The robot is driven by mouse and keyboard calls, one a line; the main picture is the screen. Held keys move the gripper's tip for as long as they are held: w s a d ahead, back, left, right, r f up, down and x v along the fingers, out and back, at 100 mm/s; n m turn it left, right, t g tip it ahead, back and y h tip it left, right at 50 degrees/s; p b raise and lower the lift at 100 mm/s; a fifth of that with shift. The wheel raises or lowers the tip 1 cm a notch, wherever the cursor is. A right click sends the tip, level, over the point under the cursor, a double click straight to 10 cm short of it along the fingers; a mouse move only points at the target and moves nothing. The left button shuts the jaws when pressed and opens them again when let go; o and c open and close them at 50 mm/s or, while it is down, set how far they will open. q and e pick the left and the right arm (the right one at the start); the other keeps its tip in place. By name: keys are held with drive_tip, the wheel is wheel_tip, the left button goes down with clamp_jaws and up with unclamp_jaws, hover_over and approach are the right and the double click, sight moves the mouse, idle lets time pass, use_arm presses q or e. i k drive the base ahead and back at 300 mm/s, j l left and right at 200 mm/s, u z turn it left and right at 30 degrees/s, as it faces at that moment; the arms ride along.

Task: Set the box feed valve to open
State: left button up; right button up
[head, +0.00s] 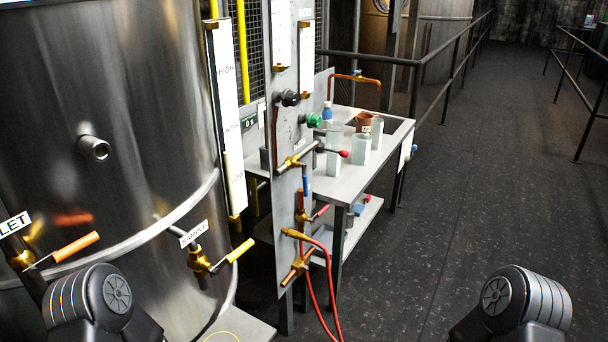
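No label reading "box feed" is legible, so I cannot tell which valve is the box feed valve. A grey upright panel (283,222) in the middle carries several brass valves. An upper brass valve (291,162) is near a black lever with a red tip (343,154). A lower brass valve (303,215) has a red handle (321,211) angled up to the right. A blue handle (306,186) points up and down between them. A brass fitting (297,265) sits at the bottom. Neither of my grippers shows; only my dark arm parts show at the bottom corners.
A steel tank (110,120) fills the left, with a yellow-handled valve (198,262) labelled SAMPLE and an orange-handled valve (22,261). A red hose (329,290) hangs from the panel. A bench (355,180) with glass containers stands behind. The dark floor (460,200) at right is clear.

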sight(303, 166)
drive_tip(key=i+l, duration=0.2)
drive_tip(key=l, duration=0.2)
drive_tip(key=i+l, duration=0.2)
drive_tip(key=l, duration=0.15)
drive_tip(key=i+l, duration=0.15)
drive_tip(key=l, duration=0.25)
drive_tip(key=i+l+u, duration=0.1)
drive_tip(key=l, duration=0.25)
drive_tip(key=i+l, duration=0.45)
drive_tip(key=l, duration=0.35)
drive_tip(key=i+l, duration=0.2)
drive_tip(key=l, duration=0.2)
drive_tip(key=u, duration=0.05)
